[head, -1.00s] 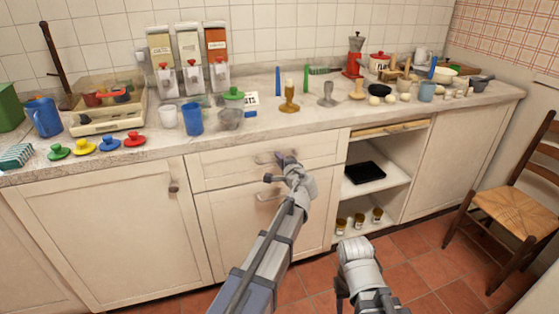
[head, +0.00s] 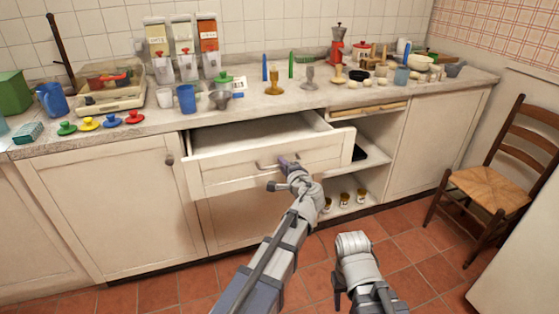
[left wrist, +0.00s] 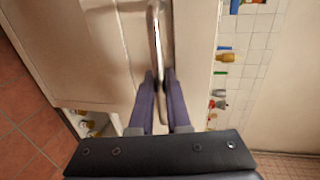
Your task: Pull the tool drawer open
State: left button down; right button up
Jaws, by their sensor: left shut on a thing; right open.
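The tool drawer (head: 230,177) is the wide cream drawer under the counter in the head view. It stands well out from the cabinet, and the part of its inside that shows looks empty. My left gripper (head: 284,164) is at the drawer front, shut on the metal bar handle (head: 264,166). In the left wrist view the two purple fingers (left wrist: 160,90) close on either side of the handle (left wrist: 157,45). My right gripper (head: 338,298) hangs low over the floor, away from the drawer, and its fingers are hard to make out.
The counter (head: 160,122) above holds several jars, cups, coloured lids and utensils. Open shelves (head: 365,185) with a black item and small jars are right of the drawer. A wooden chair (head: 490,185) stands at the right. Tiled floor in front is clear.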

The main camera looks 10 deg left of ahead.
pick_arm(q)
jog(key=f+v, duration=0.1)
jog(key=v, duration=0.7)
jog(key=shift+s+d+f, duration=0.3)
jog(key=shift+s, duration=0.2)
pick_arm(e)
jog(key=shift+s+d, duration=0.2)
jog(key=shift+s, duration=0.05)
pick_arm(q)
jog(key=c, duration=0.9)
grip_release()
